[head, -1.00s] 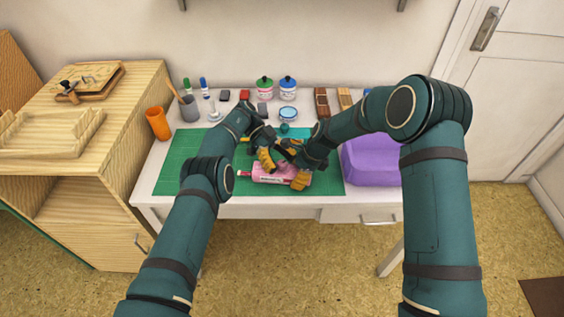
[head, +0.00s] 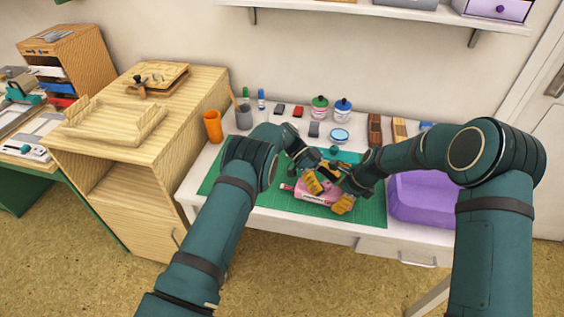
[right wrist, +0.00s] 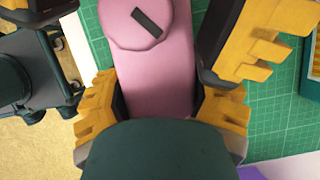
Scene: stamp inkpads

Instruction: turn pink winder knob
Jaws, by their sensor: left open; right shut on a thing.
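A pink winder (head: 303,193) lies on the green cutting mat (head: 374,208). In the right wrist view its pink body (right wrist: 155,75) runs up to a round pink knob (right wrist: 135,20) with a dark bar on its face. My right gripper (right wrist: 160,100) is shut on the body, one yellow finger on each side; it also shows in the head view (head: 340,200). My left gripper (head: 320,180) is open over the winder.
A purple bin (head: 422,200) stands right of the mat. An orange cup (head: 213,127) and a grey pot (head: 244,118) stand at the table's left. Ink jars (head: 343,110) and small blocks line the back. A wooden cabinet (head: 135,195) is on the left.

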